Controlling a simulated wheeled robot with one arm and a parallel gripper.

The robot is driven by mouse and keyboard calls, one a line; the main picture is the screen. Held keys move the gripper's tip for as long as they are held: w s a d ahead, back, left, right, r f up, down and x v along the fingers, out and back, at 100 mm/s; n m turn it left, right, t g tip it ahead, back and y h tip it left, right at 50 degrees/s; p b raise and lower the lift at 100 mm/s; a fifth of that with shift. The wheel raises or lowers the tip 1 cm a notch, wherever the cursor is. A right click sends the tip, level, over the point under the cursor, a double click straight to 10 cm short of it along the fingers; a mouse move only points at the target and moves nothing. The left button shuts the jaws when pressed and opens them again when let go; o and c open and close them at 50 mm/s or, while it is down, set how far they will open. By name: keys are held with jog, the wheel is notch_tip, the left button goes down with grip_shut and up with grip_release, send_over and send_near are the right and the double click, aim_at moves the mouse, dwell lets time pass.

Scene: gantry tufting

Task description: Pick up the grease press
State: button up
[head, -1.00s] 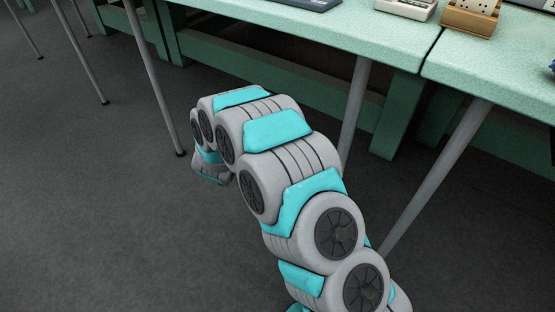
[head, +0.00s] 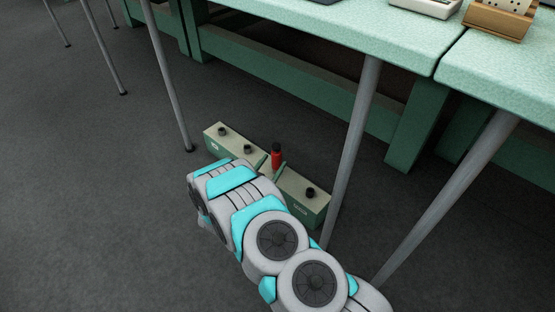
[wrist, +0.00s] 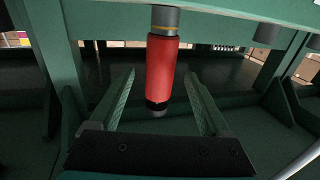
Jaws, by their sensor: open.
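The grease press appears to be the red cylinder (wrist: 162,68) in the wrist view, with a grey end, a gold ring and a black band. In the head view the red cylinder (head: 277,158), with a dark top, stands upright at the middle of a long pale-green box (head: 294,183). My gripper (wrist: 160,75) is open. In the wrist view its two greenish fingers lie left and right of the cylinder, with a gap on each side. Whether the cylinder is fully between the fingertips or just beyond them is unclear. In the head view my arm hides most of the gripper.
The long box has several black knobs (head: 222,131) on top. Grey table legs (head: 352,150) stand close to its right end. Green tables (head: 300,22) with green lower beams rise behind, bearing a wooden block (head: 498,18). The dark floor at left is clear.

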aim_at(280, 152)
jog(key=shift+b+x, duration=0.3)
jog(key=shift+x, duration=2.9)
jog(key=shift+c, duration=0.3)
grip_shut()
